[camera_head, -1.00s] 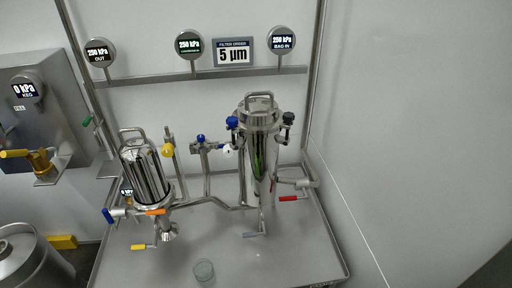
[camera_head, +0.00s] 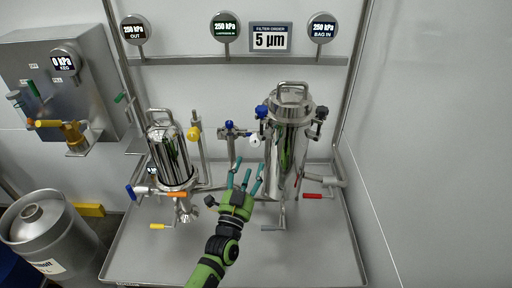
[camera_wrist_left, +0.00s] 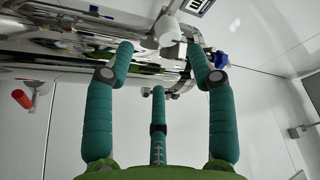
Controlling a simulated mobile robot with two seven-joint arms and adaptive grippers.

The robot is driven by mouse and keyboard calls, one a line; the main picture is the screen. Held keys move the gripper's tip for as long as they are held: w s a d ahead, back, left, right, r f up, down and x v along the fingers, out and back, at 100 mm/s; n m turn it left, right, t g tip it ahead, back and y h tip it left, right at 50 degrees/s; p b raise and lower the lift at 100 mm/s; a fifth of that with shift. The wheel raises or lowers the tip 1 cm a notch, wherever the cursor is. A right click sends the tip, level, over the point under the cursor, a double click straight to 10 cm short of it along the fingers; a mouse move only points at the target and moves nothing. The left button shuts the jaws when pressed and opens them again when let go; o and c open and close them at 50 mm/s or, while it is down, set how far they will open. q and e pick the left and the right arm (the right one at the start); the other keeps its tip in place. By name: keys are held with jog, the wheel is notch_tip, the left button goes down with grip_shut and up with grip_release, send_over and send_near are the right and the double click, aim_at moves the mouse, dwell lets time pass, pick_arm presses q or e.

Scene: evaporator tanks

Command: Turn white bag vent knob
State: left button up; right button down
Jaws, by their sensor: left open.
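The white knob (camera_head: 254,141) sits on the left side of the tall steel bag filter housing (camera_head: 287,160), below a blue knob (camera_head: 262,111). In the left wrist view a white cylindrical knob (camera_wrist_left: 167,30) shows just beyond the fingertips, between the two upper fingers. My left gripper (camera_head: 247,172) has green and teal fingers. It is open and empty, below the white knob in the head view, with its fingers pointing up toward it. I cannot tell whether any finger touches the knob. My right gripper is not in view.
A smaller steel filter (camera_head: 168,155) with a yellow knob (camera_head: 193,134) stands left. A blue-knobbed valve (camera_head: 231,127) is between the housings. A red handle (camera_head: 313,196) is at lower right. A keg (camera_head: 45,230) stands lower left.

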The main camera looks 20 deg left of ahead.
aim_at(254, 145)
pick_arm(q)
jog(key=x, duration=0.5)
jog(key=r+x, duration=0.1)
jog(key=x, duration=0.1)
jog(key=shift+a, duration=0.2)
jog(key=c, duration=1.1)
